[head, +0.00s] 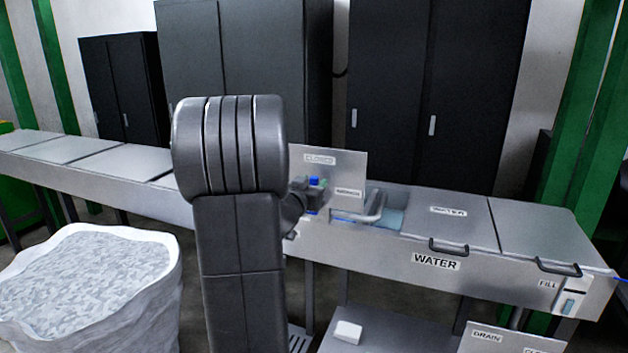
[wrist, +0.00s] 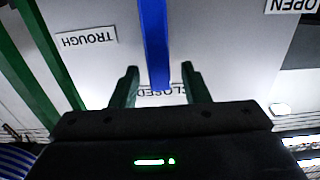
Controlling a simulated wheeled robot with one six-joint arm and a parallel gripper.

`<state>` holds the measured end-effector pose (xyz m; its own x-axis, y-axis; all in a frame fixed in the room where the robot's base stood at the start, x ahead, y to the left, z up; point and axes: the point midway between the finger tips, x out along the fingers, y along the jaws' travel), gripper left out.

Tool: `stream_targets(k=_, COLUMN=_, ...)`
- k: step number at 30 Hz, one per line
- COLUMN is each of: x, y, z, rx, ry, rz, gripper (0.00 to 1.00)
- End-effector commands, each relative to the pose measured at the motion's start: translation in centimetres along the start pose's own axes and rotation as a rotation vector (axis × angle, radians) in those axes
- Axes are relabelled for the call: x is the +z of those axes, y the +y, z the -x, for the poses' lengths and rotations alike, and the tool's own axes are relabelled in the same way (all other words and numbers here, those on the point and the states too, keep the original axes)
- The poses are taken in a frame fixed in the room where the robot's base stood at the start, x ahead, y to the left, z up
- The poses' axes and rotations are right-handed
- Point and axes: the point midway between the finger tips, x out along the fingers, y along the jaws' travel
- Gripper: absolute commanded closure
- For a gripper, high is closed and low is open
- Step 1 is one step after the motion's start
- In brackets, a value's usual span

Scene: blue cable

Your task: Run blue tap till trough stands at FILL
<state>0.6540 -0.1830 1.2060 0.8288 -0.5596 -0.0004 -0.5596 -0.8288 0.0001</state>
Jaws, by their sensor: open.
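The blue tap handle (head: 314,182) stands at the back panel (head: 352,165) in the head view, partly hidden by my arm. In the wrist view, the handle (wrist: 155,42) is a straight blue bar pointing towards the CLOSED label (wrist: 168,91). My gripper (wrist: 160,84) is open, one finger on each side of the bar's end, not closed on it. The metal trough (head: 350,240) has an open bay with pale blue water (head: 391,218) under a grey spout (head: 373,206). The level gauge (head: 569,301) beside the FILL label (head: 547,284) shows blue below the dark mark. I cannot tell whether water flows.
Grey lids (head: 540,235) with handles cover the trough's right part. A white sack (head: 150,280) of grey pieces stands at front left. A lower shelf (head: 385,335) holds a small white block (head: 348,332). A DRAIN panel (head: 500,338) is at front right. Black cabinets (head: 430,90) stand behind.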

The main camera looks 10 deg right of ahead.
Motion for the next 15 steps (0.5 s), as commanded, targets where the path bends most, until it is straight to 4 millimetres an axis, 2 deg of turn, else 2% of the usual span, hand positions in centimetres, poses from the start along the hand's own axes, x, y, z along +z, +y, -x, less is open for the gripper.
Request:
stream_targets(k=6, x=0.0, y=0.0, z=-1.4, rx=0.0, ry=0.0, rz=0.001, gripper=0.58)
stream_targets(k=14, x=0.02, y=0.0, z=-1.49, rx=-0.001, ry=0.0, rz=0.0, gripper=0.58)
stream_targets(k=15, x=0.02, y=0.0, z=-1.49, rx=0.0, ry=0.0, rz=0.0, gripper=0.64)
